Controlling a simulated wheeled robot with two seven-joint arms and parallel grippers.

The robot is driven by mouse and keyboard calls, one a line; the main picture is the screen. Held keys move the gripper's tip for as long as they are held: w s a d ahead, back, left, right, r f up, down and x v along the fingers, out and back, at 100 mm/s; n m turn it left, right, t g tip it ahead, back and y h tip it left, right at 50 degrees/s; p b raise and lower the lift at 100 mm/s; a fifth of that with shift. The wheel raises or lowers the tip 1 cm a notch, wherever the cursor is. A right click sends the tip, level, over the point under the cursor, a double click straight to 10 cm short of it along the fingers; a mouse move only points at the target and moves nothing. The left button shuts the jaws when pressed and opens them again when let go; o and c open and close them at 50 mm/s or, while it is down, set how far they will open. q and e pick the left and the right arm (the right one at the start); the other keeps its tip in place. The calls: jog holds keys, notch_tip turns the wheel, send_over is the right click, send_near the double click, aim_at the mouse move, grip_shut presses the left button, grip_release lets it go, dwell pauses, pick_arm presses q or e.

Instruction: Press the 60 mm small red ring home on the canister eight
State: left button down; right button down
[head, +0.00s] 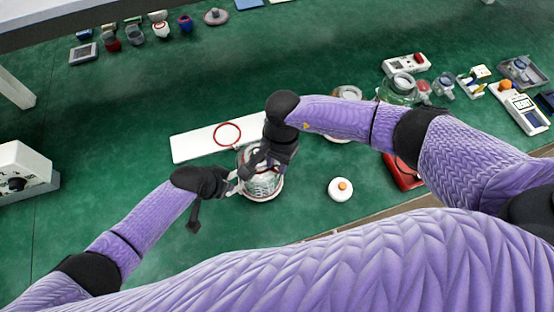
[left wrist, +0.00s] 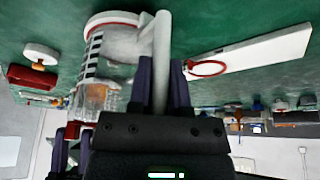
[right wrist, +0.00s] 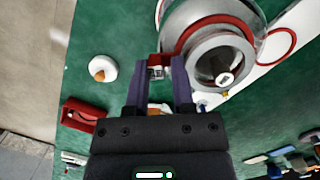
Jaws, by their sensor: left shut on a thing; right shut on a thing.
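The clear canister (head: 263,184) stands upright on the green bench; it also shows upside down in the left wrist view (left wrist: 97,95). My left gripper (head: 236,186) is shut on its pale handle (left wrist: 161,62) at the left side. My right gripper (head: 256,163) is over the canister top, its fingers shut on a red tab (right wrist: 159,62). This seems part of the small red ring (right wrist: 213,22), whose arc shows around the canister's grey top in the right wrist view. Whether the ring sits fully down I cannot tell.
A white board (head: 195,146) behind the canister bears a larger red ring (head: 227,134). A white round piece with an orange knob (head: 341,189) stands to the right. A red device (head: 403,174) lies beyond it. Jars and meters stand at the far right.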

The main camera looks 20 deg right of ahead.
jog(key=shift+s, duration=0.15)
jog(key=shift+c, duration=2)
grip_release()
pick_arm(q)
jog(key=shift+d, duration=0.1)
pick_arm(e)
jog(key=shift+c, duration=0.8)
jog(key=o, duration=0.4)
jog(key=shift+o, duration=0.3)
jog(key=shift+a, duration=0.1)
pick_arm(q)
jog(key=shift+d, duration=0.1)
pick_arm(e)
jog(key=shift+o, duration=0.4)
jog(key=shift+a, duration=0.1)
jog(key=shift+s+d, duration=0.35)
jog(key=shift+d, duration=0.3)
jog(key=shift+s+d, duration=0.3)
jog(key=shift+d, duration=0.3)
jog(key=shift+s+d, duration=0.35)
jog(key=shift+d, duration=0.3)
